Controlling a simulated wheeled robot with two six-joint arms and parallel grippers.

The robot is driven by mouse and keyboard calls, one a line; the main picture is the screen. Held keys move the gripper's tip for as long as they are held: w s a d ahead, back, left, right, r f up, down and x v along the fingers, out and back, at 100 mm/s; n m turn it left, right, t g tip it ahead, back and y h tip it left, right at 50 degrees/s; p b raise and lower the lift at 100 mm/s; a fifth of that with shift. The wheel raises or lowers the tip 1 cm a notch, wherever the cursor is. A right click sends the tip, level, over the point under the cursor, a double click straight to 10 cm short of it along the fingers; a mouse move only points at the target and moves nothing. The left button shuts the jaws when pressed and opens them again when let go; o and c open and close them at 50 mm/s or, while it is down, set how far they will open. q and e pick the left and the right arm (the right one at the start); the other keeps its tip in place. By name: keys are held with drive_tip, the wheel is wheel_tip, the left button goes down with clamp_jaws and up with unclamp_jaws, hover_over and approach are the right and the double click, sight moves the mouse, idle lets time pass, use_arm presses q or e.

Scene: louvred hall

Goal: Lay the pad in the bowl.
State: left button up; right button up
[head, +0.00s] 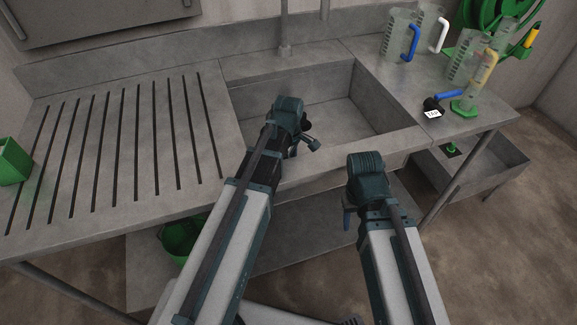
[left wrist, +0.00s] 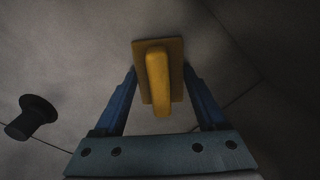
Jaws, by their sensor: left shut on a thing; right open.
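The yellow pad (left wrist: 175,60), a flat plate with a raised grip (left wrist: 158,80), is between the fingers of my left gripper in the left wrist view. My left gripper (head: 309,136) is shut on it, over the near side of the sink bowl (head: 340,92) in the head view. The pad itself is hidden there behind my arm. The sink bowl is a grey rectangular basin, and my left arm hides part of its near left side. My right gripper (head: 347,220) is open, pointing down in front of the counter's front edge.
A slotted drainboard (head: 130,140) lies left of the sink. A black knob-like thing (left wrist: 33,116) shows in the left wrist view.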

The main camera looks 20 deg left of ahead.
use_arm(q)
drive_tip(key=o, duration=1.1)
wheel_tip(320, 180, up, 12)
drive_tip(key=p, duration=1.2)
drive_tip(key=shift+r+p, duration=0.15)
drive_tip(key=shift+p, duration=0.15)
